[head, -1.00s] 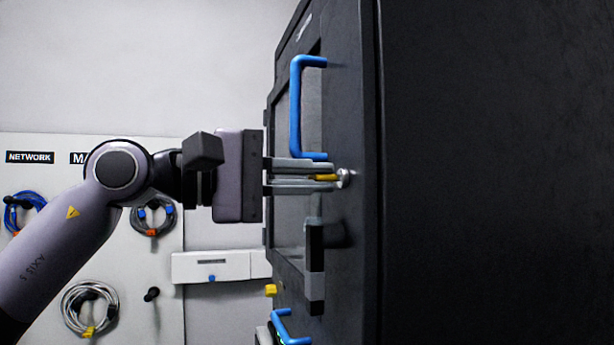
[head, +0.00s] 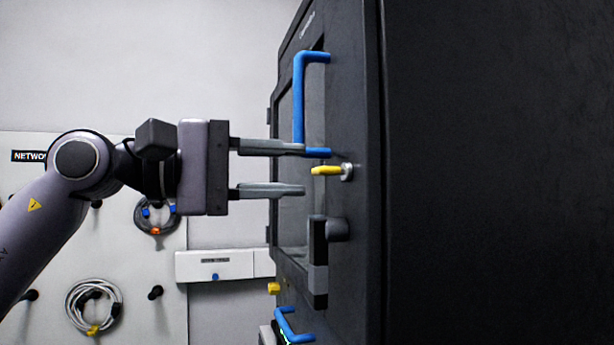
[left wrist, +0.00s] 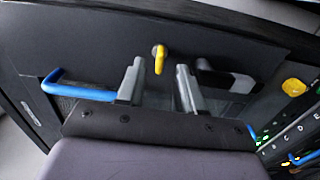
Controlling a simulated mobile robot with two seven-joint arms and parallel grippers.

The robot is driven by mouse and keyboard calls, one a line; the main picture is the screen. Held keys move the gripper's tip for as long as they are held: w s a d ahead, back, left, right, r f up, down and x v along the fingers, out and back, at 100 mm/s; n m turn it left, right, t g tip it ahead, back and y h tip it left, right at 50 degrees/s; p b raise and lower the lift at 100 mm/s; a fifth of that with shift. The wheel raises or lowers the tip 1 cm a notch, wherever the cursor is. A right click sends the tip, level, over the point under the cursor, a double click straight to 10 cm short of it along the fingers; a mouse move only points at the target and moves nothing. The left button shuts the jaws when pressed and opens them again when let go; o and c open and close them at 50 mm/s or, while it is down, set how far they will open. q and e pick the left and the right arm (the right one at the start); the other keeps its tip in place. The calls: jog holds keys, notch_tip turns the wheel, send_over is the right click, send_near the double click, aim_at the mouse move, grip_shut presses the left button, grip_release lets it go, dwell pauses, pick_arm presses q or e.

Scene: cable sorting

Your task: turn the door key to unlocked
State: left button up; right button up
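The yellow door key (head: 325,170) sits in a round silver lock (head: 347,172) on the black cabinet door (head: 352,110). In the left wrist view the key (left wrist: 159,58) shows beyond and between the fingertips. My left gripper (head: 303,170) is open and empty, one finger above the key's height and one below, with its tips just short of the key. I cannot tell from these views whether the lock is locked or unlocked. My right gripper is not in view.
A blue handle (head: 299,100) stands out from the door close to the upper finger. A black door latch (head: 318,262) hangs below the key. A pegboard with coiled cables (head: 93,305) and a white box (head: 215,266) are behind. The dark cabinet side fills the right.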

pick_arm(q)
jog(key=shift+v, duration=1.65)
jog(key=w+a+f+m+t+y+p, duration=0.15)
jog(key=f+m+t, duration=0.35)
jog(key=f+m, duration=0.55)
jog(key=w+a+f+m+t+y+p, duration=0.1)
jog(key=w+a+f+m+t+y, duration=0.25)
jog(key=f+m, duration=0.65)
jog(key=w+a+f+m+t+y+p, duration=0.15)
jog(key=f+m+t, duration=0.45)
jog(key=f, duration=0.9)
jog(key=s+a+f+n+g+y, duration=0.2)
jog(key=s+f+n+y, duration=0.15)
jog(key=f+n, duration=0.35)
jog(key=s+a+f+n+g+y, duration=0.25)
jog(key=s+f+n, duration=0.2)
jog(key=f, duration=0.55)
jog(key=s+a+f+n+g+y, duration=0.1)
jog(key=s+f+n+g, duration=0.1)
jog(key=s+f+n, duration=0.2)
jog(key=s+a+f+n+g+y+p, duration=0.1)
jog(key=s+f+n+g, duration=0.2)
jog(key=s+f, duration=0.6)
jog(key=shift+s+a+n, duration=0.25)
jog(key=shift+s+n, duration=0.85)
jog(key=shift+s, duration=0.1)
